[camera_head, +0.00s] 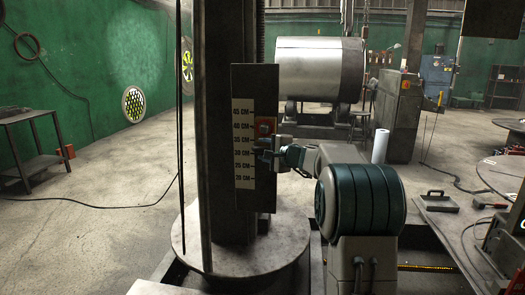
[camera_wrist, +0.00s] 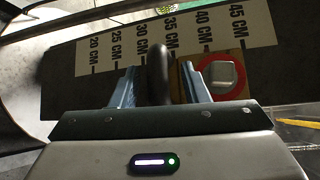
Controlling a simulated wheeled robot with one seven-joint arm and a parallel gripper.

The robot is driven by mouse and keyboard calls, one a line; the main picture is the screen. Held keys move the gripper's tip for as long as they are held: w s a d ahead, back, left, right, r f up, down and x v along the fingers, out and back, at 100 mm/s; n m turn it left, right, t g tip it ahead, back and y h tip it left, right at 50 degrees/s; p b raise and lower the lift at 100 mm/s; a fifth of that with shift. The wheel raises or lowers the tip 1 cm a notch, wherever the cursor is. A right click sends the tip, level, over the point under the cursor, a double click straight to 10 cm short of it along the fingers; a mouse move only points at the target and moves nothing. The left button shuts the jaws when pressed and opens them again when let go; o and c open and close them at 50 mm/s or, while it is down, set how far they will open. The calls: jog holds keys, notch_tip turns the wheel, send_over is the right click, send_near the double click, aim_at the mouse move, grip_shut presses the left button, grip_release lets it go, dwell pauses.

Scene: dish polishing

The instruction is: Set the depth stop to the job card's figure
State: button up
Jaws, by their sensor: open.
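A dark scale plate (camera_head: 242,185) stands upright on the column, with white labels from 20 CM at the bottom to 45 CM at the top. A dark upright handle (camera_wrist: 158,72) stands between my gripper's (camera_wrist: 156,80) two fingers. My gripper (camera_head: 274,147) is open around it, level with about 30 to 35 CM. Contact cannot be told. No job card is readable.
A round base plate (camera_head: 190,247) surrounds the column's foot. A large metal drum (camera_head: 308,70) stands behind. A dark side table (camera_head: 38,117) stands at the left wall. A tray (camera_head: 436,201) lies at the right. The floor at left is mostly clear, with a cable across it.

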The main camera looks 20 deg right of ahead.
jog(key=b+v, duration=0.1)
jog(key=v, duration=1.1)
jog(key=shift+s+b, duration=0.35)
jog(key=shift+r, duration=0.15)
jog(key=s+a+f+n+g+p, duration=0.2)
jog(key=s+a+n+g+p, duration=0.15)
jog(key=s+a, duration=0.45)
jog(key=s+a+f+n+g+p, duration=0.3)
jog(key=s+a+n+g, duration=0.2)
jog(key=s+a, duration=0.3)
jog(key=s+d+f+n+g+h+p, duration=0.1)
jog(key=s+f+n+g+h+p, duration=0.1)
jog(key=s, duration=0.7)
jog(key=s+f+n+g+h+p, duration=0.2)
jog(key=s+n, duration=0.3)
jog(key=s, duration=0.4)
jog(key=shift+s+d+f+h+p, duration=0.3)
jog(key=shift+d+f+h+p, duration=0.1)
jog(key=shift+h, duration=0.5)
